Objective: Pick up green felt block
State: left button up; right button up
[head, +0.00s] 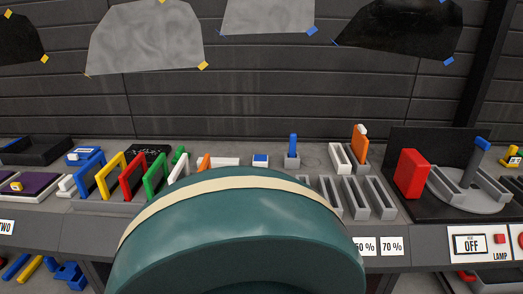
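I cannot clearly make out a green felt block. A green upright frame (154,180) stands in a row with blue, yellow, red and white frames on the left half of the bench. A smaller green piece (180,154) stands just behind it, partly hidden by the row. Neither of my grippers is in view.
A large teal rounded form (240,235) with a cream band hides the bench's front middle. Grey slotted holders (355,198) stand right of it. A red block (411,173) and a round grey stand (470,193) are farther right. Tinted sheets (146,35) hang on the wall.

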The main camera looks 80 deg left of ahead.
aim_at(179, 153)
jog(key=u, duration=3.2)
jog(key=j+z, duration=0.25)
jog(key=z, duration=0.25)
jog(key=j+z, duration=0.25)
jog(key=z, duration=0.2)
jog(key=j+z, duration=0.25)
jog(key=z, duration=0.25)
jog(key=k+j+z, duration=0.25)
jog(key=j, duration=0.25)
jog(key=k+j+z, duration=0.2)
jog(key=j, duration=0.25)
jog(key=k, duration=0.05)
